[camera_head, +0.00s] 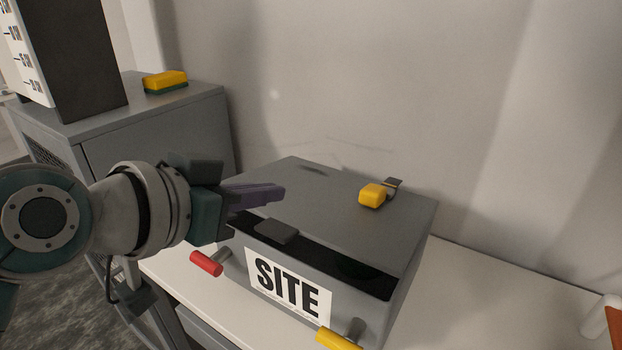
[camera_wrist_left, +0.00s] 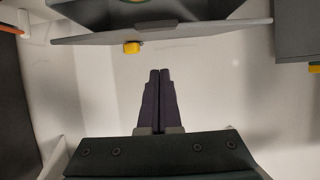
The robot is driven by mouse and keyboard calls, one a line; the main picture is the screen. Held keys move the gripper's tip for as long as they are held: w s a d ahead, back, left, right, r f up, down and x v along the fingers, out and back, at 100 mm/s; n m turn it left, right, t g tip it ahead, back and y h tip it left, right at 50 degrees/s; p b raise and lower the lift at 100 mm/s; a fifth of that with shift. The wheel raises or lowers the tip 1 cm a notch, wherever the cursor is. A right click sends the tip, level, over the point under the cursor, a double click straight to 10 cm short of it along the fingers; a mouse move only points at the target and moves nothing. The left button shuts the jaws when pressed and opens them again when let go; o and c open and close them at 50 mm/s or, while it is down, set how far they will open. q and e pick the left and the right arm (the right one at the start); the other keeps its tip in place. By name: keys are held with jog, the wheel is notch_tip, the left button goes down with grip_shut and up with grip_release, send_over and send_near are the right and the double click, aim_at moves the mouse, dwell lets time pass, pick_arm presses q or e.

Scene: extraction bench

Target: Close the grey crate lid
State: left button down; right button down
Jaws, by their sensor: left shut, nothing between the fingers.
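The grey crate (camera_head: 365,305) stands on the white bench with a "SITE" label on its front. Its grey lid (camera_head: 325,215) is ajar; a dark gap shows along the front between the lid's edge and the crate. A dark tab (camera_head: 277,231) sits at the lid's front edge, and a yellow block (camera_head: 372,195) is on the lid's top. In the left wrist view the lid (camera_wrist_left: 200,32) shows nearly edge-on. My left gripper (camera_head: 282,191) is shut and empty, its purple fingers appearing above the lid's left part. Its fingertips (camera_wrist_left: 160,72) look clear of the lid there. My right gripper is not in view.
A red handle (camera_head: 206,263) and a yellow handle (camera_head: 338,339) stick out from the crate's front. A grey cabinet (camera_head: 165,130) at left carries a yellow-and-green sponge (camera_head: 165,82). A wall stands behind.

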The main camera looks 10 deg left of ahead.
pick_arm(q)
jog(key=shift+s+a+f, duration=0.1)
jog(key=shift+s+f, duration=0.1)
jog(key=shift+f, duration=0.8)
jog(key=shift+s+a+f, duration=0.1)
jog(key=shift+s+f, duration=0.1)
jog(key=shift+f, duration=0.8)
jog(key=shift+t, duration=0.6)
jog(key=f+b, duration=0.3)
jog(key=b, duration=0.1)
jog(key=s+f+b, duration=0.1)
jog(key=f+b, duration=0.2)
jog(key=b, duration=0.1)
jog(key=shift+s+a+f, duration=0.15)
jog(key=shift+a+f, duration=0.05)
jog(key=shift+f, duration=0.15)
